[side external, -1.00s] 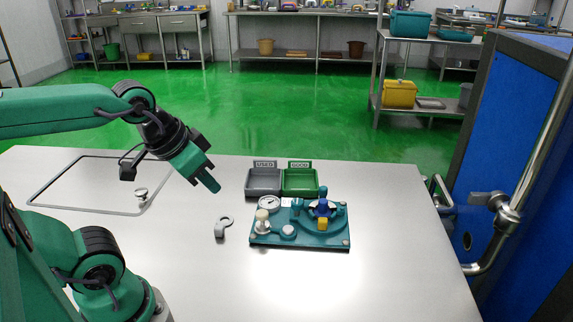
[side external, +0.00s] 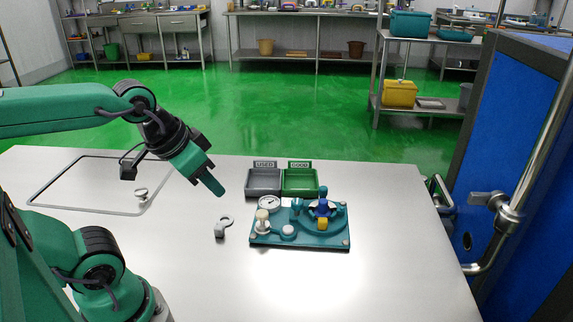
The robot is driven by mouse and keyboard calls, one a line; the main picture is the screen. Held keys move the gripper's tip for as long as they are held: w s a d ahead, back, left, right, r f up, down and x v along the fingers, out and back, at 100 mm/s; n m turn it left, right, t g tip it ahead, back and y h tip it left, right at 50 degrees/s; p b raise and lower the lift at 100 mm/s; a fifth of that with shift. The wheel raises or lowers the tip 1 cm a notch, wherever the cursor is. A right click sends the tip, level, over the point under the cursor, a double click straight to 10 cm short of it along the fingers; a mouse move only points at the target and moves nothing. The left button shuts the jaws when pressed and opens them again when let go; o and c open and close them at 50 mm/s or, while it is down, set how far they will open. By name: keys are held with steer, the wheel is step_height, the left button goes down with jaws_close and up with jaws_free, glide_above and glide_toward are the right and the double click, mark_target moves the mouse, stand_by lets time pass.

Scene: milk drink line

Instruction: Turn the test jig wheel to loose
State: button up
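The test jig (side external: 272,240) is a teal plate lying on the steel table. On its right side is a round part with a blue and yellow piece (side external: 322,211) standing on it; I cannot tell for sure whether this is the wheel. A cream knob (side external: 262,219), a pale round button (side external: 288,230) and a white-faced dial (side external: 270,204) sit on its left side. My gripper (side external: 219,191) hangs above the table to the left of the jig, pointing down and right, apart from everything. Its fingers overlap from this side, so their opening is hidden.
A grey tray marked USED (side external: 264,184) and a green tray marked GOOD (side external: 300,184) stand behind the jig. A grey hooked part (side external: 222,228) lies left of it. The front table (side external: 400,270) is clear.

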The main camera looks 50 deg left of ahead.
steer(key=o, duration=0.4)
steer(key=shift+w, duration=0.2)
steer(key=shift+c, duration=0.2)
steer(key=shift+o, duration=0.5)
steer(key=shift+w+r, duration=0.1)
steer(key=shift+w, duration=0.1)
steer(key=m+g, duration=0.5)
steer(key=m, duration=0.1)
glide_above(297, 201)
steer(key=f, duration=1.1)
steer(key=shift+s+d, duration=0.1)
steer(key=shift+s, duration=0.15)
steer(key=shift+w+f+g, duration=0.25)
steer(key=shift+f+g, duration=0.05)
steer(key=shift+f, duration=0.1)
steer(key=shift+f, duration=3.8)
